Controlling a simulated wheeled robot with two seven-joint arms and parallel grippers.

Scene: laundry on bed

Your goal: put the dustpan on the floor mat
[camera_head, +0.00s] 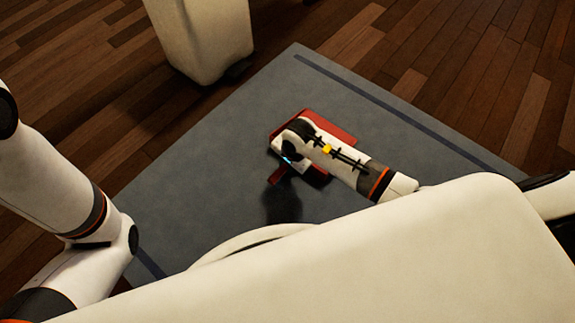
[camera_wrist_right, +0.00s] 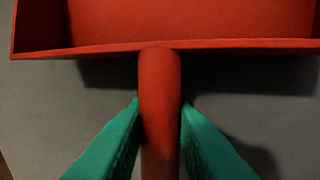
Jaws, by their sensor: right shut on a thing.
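The red dustpan (camera_head: 341,138) is over the grey floor mat (camera_head: 200,170) in the head view, partly covered by my right arm. My right gripper (camera_head: 284,168) is at the dustpan; its fingertips are hidden there. In the right wrist view, the green fingers (camera_wrist_right: 160,125) are shut on the dustpan's red handle (camera_wrist_right: 160,85), one on each side. The pan (camera_wrist_right: 200,22) extends beyond them, open side up. Its shadows fall on the grey surface below; I cannot tell whether any part touches the mat. My left arm shows at the left, but its gripper is not visible.
A white, block-like thing (camera_head: 205,40) stands at the mat's far left edge. Dark wooden floor (camera_head: 450,70) surrounds the mat. The visible mat around the dustpan is clear. My own white body covers the lower part of the head view.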

